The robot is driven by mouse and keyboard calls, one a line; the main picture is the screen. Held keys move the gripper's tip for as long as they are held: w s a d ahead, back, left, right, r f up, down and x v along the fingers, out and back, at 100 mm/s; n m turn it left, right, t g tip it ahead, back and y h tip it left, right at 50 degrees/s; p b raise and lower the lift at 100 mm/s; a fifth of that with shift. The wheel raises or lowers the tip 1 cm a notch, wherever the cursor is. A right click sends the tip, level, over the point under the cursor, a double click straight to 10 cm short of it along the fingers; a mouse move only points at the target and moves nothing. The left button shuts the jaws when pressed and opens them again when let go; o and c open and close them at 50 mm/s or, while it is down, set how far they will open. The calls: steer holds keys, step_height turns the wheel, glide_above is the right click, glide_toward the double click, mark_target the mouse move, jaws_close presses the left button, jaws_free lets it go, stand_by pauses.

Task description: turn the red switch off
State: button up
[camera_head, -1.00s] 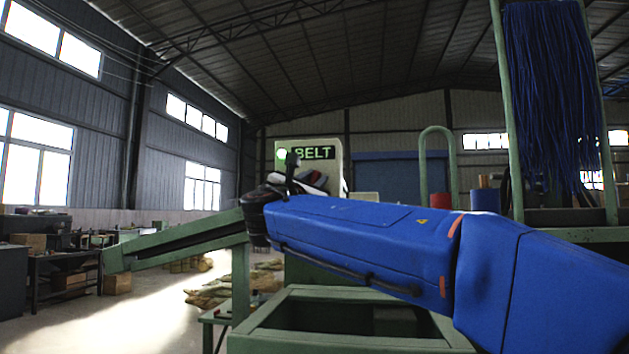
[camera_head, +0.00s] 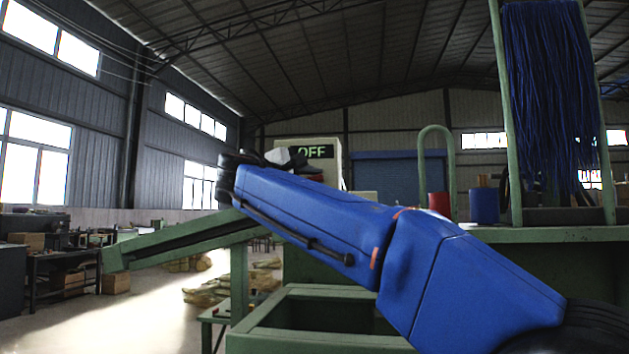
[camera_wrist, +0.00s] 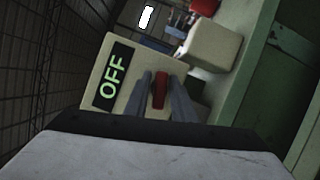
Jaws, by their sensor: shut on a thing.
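The red switch (camera_wrist: 160,90) sits on the face of a cream control box (camera_wrist: 88,68) in the wrist view. My gripper (camera_wrist: 159,85) is shut on the red switch, with one grey finger on each side of it. A black label on the box reads OFF in green letters (camera_wrist: 110,78). In the head view the same OFF label (camera_head: 314,152) shows on the box (camera_head: 335,160).
A green machine frame (camera_head: 330,334) stands below my arm, with a sloping green chute (camera_head: 175,242) at left. Blue bristle strands (camera_head: 548,95) hang at right. A red cylinder (camera_head: 439,203) and a blue cylinder (camera_head: 484,205) stand on the green bench.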

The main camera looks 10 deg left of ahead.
steer(key=shift+f+m+g, duration=0.1)
steer(key=shift+m+g, duration=0.4)
steer(key=shift+m, duration=0.7)
jaws_close()
steer(key=o, duration=0.8)
jaws_free()
steer(key=shift+s, duration=0.1)
steer(key=shift+v, duration=8.6)
steer(key=shift+d, duration=0.15)
